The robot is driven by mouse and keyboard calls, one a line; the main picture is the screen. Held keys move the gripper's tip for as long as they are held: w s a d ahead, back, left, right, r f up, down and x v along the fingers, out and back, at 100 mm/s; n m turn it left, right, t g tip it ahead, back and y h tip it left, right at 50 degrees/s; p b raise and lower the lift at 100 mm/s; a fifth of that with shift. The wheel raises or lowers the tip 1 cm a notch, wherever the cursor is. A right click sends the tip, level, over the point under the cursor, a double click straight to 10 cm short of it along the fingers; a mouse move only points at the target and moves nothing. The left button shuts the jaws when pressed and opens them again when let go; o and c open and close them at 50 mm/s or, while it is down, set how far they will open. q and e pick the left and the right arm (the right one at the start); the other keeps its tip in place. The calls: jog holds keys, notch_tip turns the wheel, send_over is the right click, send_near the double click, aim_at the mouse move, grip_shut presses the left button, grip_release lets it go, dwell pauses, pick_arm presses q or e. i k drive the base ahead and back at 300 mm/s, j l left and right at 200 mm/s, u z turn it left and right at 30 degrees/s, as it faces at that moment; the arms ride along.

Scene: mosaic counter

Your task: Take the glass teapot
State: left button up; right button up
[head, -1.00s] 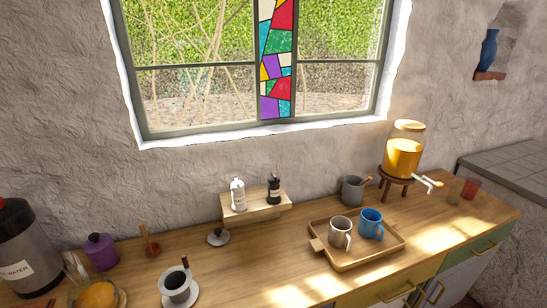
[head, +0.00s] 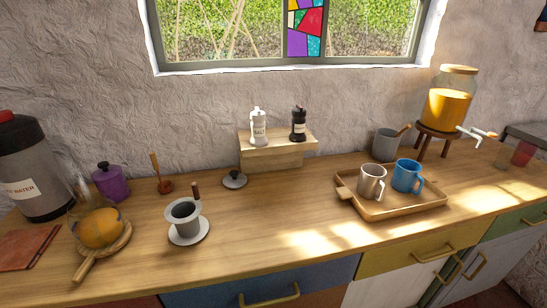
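A clear glass vessel with orange-amber contents (head: 100,228), which looks like the glass teapot, is at the left of the counter in the head view. It sits on a round wooden board with a handle (head: 88,268). Its clear upper part is faint against the grey flask behind it, so its spout and handle are hard to make out. Neither of my grippers is in view.
A grey flask (head: 30,170) and purple jar (head: 111,182) stand behind the vessel. A brown book or folder (head: 25,248) lies left, a grey dripper cup (head: 184,215) right. Further right are a wooden tray (head: 400,210) with two mugs and a glass dispenser (head: 447,105). The middle counter is clear.

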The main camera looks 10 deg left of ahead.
aim_at(96, 221)
jog(key=u, duration=1.6)
